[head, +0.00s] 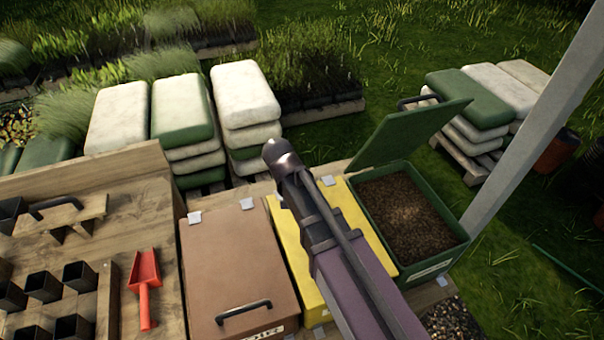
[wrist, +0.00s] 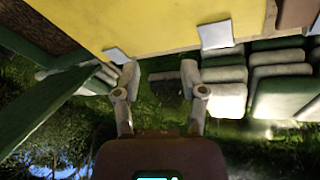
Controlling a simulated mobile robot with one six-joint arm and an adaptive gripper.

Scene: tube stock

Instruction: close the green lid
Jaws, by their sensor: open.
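The green lid (head: 408,128) stands open, tilted up at the back of the green bin (head: 462,240), with a dark handle on its far edge. The bin holds brown, soil-like material. In the wrist view the green lid (wrist: 48,108) shows at the left as a slanted panel. My gripper (wrist: 161,78) is open and empty, its two fingers apart near the back edge of the yellow lid, clear of the green lid. In the head view my arm reaches over the yellow bin, and the fingers cannot be made out there.
The yellow bin (head: 305,275) and the brown bin (head: 235,262) are shut, left of the green one. A grey post (head: 530,125) rises close to the green bin's right. Stacked sacks (head: 245,95) stand behind. A red scoop (head: 145,280) lies on the wooden bench at left.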

